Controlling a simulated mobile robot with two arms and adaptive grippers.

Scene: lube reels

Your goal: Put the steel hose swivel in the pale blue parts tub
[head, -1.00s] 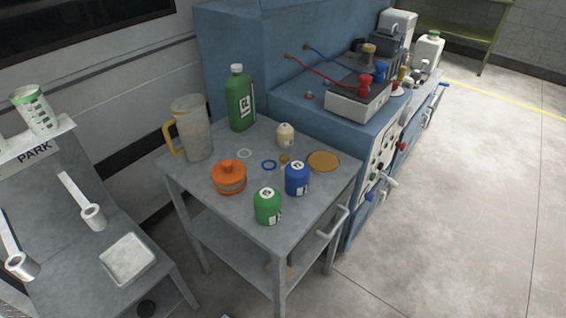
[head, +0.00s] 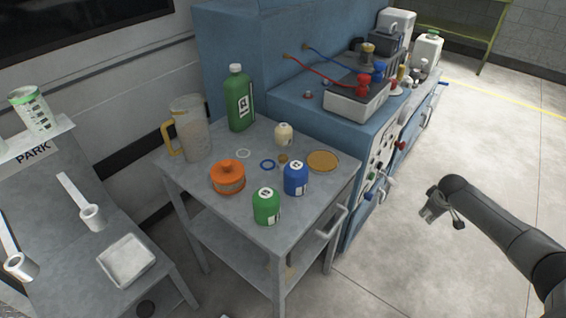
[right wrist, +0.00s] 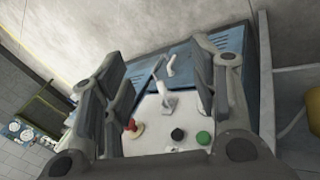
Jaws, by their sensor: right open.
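I cannot make out a steel hose swivel for certain in either view. A small brass-coloured piece (head: 283,160) lies on the grey cart, but it does not look like steel. I see no clearly pale blue tub; a shallow whitish tray (head: 127,260) sits on the grey bench at the lower left. My right gripper (head: 441,216) is open and empty over bare floor, to the right of the cart and blue cabinet. Its spread fingers (right wrist: 165,85) frame a pale control panel in the right wrist view. My left gripper is out of view.
The grey cart (head: 205,207) holds a jug (head: 187,140), green bottle (head: 240,98), orange pot (head: 228,177), green can (head: 266,206), blue can (head: 295,178) and rings. The blue cabinet (head: 290,95) carries a grey box with hoses (head: 355,98). Floor at right is clear.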

